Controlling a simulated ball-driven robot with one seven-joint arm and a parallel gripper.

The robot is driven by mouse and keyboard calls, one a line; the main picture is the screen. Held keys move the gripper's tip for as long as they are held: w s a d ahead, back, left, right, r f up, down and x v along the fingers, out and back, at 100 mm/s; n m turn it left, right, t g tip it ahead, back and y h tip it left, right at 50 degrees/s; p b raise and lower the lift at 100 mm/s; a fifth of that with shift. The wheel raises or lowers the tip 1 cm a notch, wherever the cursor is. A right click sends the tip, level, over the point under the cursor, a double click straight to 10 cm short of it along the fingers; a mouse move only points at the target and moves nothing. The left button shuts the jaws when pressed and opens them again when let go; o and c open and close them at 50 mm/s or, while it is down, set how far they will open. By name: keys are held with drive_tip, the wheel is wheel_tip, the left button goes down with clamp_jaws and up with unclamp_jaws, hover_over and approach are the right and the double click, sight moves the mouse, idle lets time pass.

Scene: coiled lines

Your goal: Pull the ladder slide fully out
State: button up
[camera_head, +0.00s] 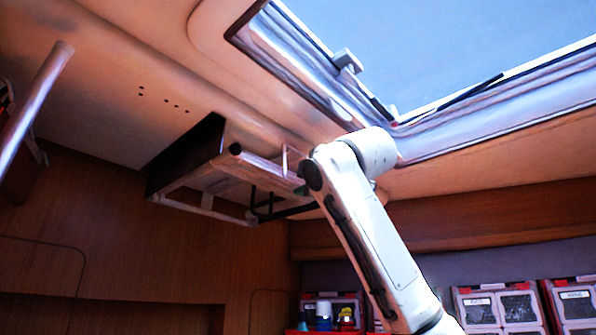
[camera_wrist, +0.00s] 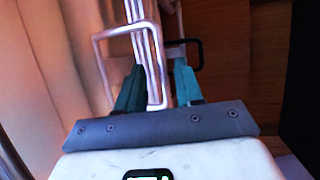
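The ladder slide (camera_head: 205,200) hangs under the ceiling in the head view, a frame of pale rails beside a dark side panel. A thin metal handle (camera_head: 284,160) shows at its right end, near my arm. In the wrist view, the pale metal handle loop (camera_wrist: 98,65) stands in front of the long rails (camera_wrist: 141,22). My gripper (camera_wrist: 159,65) has its two teal fingers apart, with one side of the loop between them. A gap shows beside the bar, so the fingers do not look closed on it. My gripper is not clearly visible in the head view.
A dark loop (camera_wrist: 198,52) sits just beyond the right finger. The roof opening (camera_head: 450,50) has a thick frame close to my arm. Red and grey boxes (camera_head: 500,308) stand low at the right. A pale pole (camera_head: 35,100) is at the far left.

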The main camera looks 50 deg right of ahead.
drive_tip(key=shift+p+x, duration=0.35)
drive_tip(key=shift+x, duration=0.95)
drive_tip(key=shift+c, duration=0.3)
drive_tip(key=c, duration=0.6)
drive_tip(key=shift+s, duration=0.1)
clamp_jaws()
drive_tip(key=shift+r, duration=0.1)
